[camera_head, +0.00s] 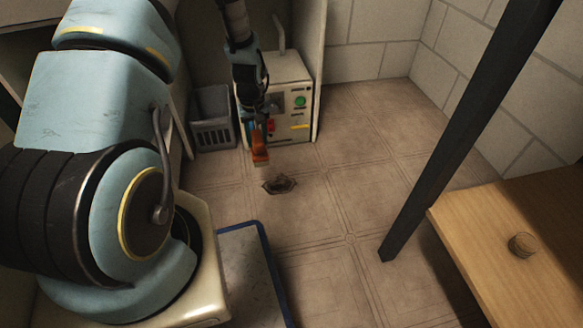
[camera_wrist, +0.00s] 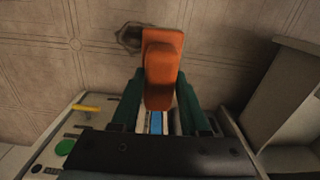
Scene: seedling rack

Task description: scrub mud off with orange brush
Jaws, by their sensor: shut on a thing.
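The orange brush (camera_head: 260,147) is held in my gripper (camera_head: 256,122) above the floor in the head view. In the wrist view, the orange brush (camera_wrist: 162,62) sits between the two green fingers of my gripper (camera_wrist: 156,98), which are shut on it. The dark mud patch (camera_head: 279,184) lies on the tiled floor, a little below and right of the brush in the head view. In the wrist view the mud (camera_wrist: 130,37) shows at the brush's upper left, partly hidden by it. The brush appears raised off the floor; its bristles are hard to make out.
A control box (camera_head: 291,98) with a green button stands behind my gripper. A grey slotted bin (camera_head: 212,118) is to its left. A dark slanted post (camera_head: 462,140) and a wooden table (camera_head: 520,225) with a small round object (camera_head: 522,245) are at right. Floor around the mud is clear.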

